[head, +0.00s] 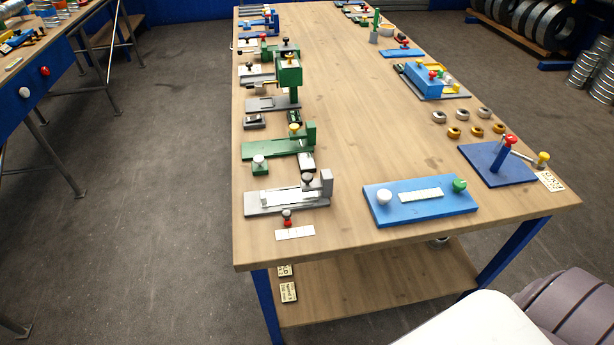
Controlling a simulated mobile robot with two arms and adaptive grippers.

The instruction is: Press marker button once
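No button in the head view carries a label I can read as the marker. A blue board (374,212) on the near part of the table has a white round knob (384,197), a green round knob (459,184) and a white strip (421,195) between them. A darker blue plate (484,165) at the right carries a red-topped post (510,141) and a yellow knob (542,158). Neither gripper is in view.
The long wooden table (345,150) has a clear middle strip. Green and grey fixtures (285,147) line its left edge. Several small rings (476,132) lie at the right. A lower shelf (365,287) holds label cards. Open floor (160,200) lies left.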

